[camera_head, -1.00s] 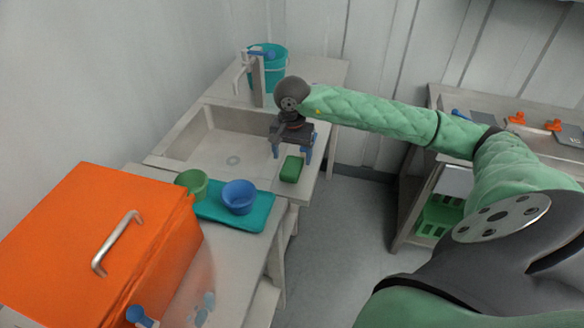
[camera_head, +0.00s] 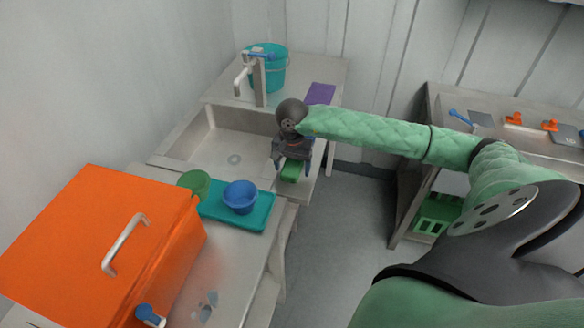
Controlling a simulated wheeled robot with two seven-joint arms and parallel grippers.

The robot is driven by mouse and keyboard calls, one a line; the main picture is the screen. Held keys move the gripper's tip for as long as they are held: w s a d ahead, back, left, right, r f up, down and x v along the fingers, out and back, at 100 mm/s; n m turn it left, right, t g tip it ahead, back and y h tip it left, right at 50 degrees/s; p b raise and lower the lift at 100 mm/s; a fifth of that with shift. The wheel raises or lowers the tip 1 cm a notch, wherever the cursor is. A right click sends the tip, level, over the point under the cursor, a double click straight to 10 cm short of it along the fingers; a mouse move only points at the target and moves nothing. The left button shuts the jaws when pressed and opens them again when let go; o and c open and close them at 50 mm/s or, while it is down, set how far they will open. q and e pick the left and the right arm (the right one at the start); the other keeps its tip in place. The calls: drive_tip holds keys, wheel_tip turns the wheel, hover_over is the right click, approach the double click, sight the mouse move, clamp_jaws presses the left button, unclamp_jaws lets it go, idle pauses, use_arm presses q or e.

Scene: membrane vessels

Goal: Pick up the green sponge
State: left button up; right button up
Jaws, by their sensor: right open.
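The green sponge (camera_head: 291,172) lies on the counter strip at the right of the sink. My left gripper is not in view.
The sink basin (camera_head: 213,155) is left of the gripper. An orange box (camera_head: 75,235) stands at the front left. A teal bucket (camera_head: 267,72) and a purple item (camera_head: 320,93) are behind.

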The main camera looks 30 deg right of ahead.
sight(299, 166)
drive_tip(key=shift+c, duration=0.2)
drive_tip(key=c, duration=1.1)
